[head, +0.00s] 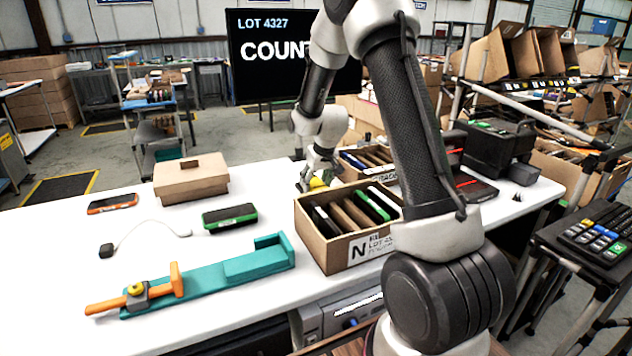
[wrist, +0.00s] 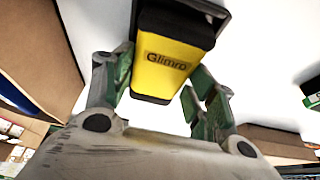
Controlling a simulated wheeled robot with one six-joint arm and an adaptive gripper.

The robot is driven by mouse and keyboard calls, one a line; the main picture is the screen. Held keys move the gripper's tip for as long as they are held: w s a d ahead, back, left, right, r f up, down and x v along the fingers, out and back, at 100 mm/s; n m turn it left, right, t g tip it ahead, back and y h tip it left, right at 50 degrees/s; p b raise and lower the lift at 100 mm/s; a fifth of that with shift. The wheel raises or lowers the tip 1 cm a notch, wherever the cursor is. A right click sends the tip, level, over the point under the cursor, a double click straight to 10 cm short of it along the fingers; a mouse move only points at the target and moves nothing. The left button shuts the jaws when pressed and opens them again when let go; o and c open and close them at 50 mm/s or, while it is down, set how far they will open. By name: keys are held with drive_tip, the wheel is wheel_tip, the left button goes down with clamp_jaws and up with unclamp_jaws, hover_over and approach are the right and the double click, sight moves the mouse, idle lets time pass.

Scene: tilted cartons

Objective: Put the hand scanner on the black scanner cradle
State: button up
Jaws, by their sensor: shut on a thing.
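The hand scanner (wrist: 172,58) looks yellow with black ends and the word "Glimro" on it. In the wrist view it lies between the green-padded fingers of my gripper (wrist: 158,88), which is shut on it. In the head view my gripper (head: 316,181) is low over the white table, behind the front carton, with a bit of the yellow scanner (head: 319,184) showing. I cannot tell whether the scanner touches the table. A black device with red lines (head: 474,187) lies at the table's right, partly behind my arm; I cannot tell whether it is the cradle.
An open carton of upright items (head: 326,243) stands in front of my gripper, another (head: 352,163) beside it. A closed brown box (head: 190,180), a green-edged device (head: 230,217), an orange-edged phone (head: 112,204) and a teal fixture (head: 215,283) are at left. A black case (head: 497,142) stands at right.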

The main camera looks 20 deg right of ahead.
drive_tip(key=o, duration=0.9)
drive_tip(key=shift+f, duration=0.1)
drive_tip(key=shift+r, duration=0.25)
drive_tip(key=s+f+v, duration=0.1)
drive_tip(key=s+v, duration=0.1)
drive_tip(key=v, duration=0.8)
drive_tip(key=s+f+v, duration=0.1)
drive_tip(key=s+v, duration=0.1)
drive_tip(key=v, duration=0.8)
drive_tip(key=s+r, duration=0.1)
drive_tip(key=s, duration=0.8)
drive_tip(key=s+a+r, duration=0.1)
drive_tip(key=s+r, duration=0.1)
drive_tip(key=s, duration=0.6)
drive_tip(key=s+a+r, duration=0.1)
drive_tip(key=s, duration=0.8)
drive_tip(key=shift+s+a+r, duration=0.2)
drive_tip(key=shift+s+r, duration=0.15)
drive_tip(key=shift+r, duration=0.05)
